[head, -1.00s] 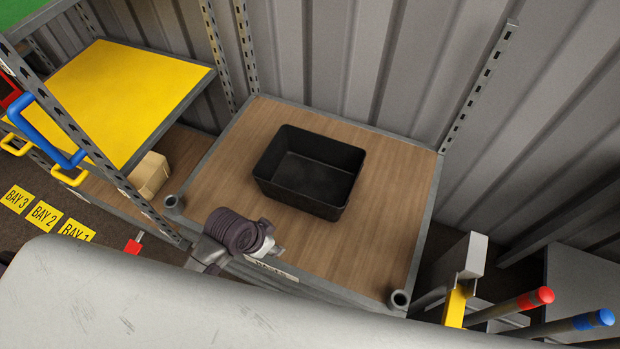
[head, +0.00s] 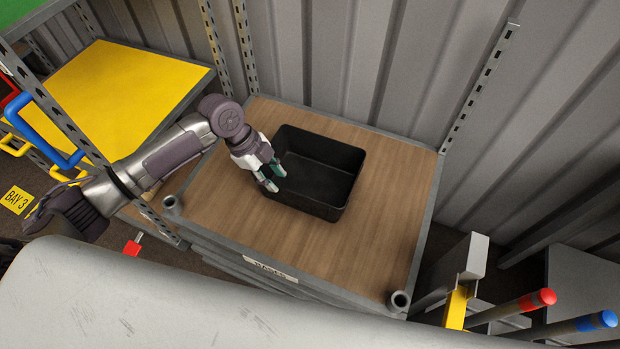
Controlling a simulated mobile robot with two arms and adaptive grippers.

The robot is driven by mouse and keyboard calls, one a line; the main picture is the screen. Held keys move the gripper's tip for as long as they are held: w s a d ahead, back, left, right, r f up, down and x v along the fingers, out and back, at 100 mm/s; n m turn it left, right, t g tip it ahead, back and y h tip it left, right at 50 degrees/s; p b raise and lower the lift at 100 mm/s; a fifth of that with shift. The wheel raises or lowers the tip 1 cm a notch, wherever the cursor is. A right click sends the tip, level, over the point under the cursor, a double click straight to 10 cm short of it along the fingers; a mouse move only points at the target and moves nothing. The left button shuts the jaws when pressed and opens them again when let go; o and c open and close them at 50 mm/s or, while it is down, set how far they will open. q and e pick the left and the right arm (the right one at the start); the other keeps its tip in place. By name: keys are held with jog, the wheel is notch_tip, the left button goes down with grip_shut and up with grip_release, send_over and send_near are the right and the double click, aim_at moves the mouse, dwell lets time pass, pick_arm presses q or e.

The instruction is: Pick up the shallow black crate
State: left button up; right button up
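The shallow black crate (head: 325,208) stands upright and empty on the brown wooden shelf board. My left arm comes in from the left, and its gripper (head: 274,178) is at the crate's left wall. Its two fingers are apart, with teal pads showing, and it looks open. The fingertips overlap the rim in this view; I cannot tell whether they touch it or straddle it. The gripper hides part of the left wall. My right gripper is not in view.
The wooden shelf board (head: 380,235) is bare around the crate. A perforated upright post (head: 85,135) and a yellow shelf (head: 110,85) are at left. Corrugated wall (head: 340,60) stands behind. Red-tipped (head: 538,298) and blue-tipped (head: 600,318) poles are at lower right.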

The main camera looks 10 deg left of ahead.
aim_at(293, 196)
pick_arm(q)
jog(key=x, duration=1)
jog(key=shift+w+d, duration=0.1)
jog(key=shift+w, duration=0.1)
grip_shut()
jog(key=shift+r, duration=0.1)
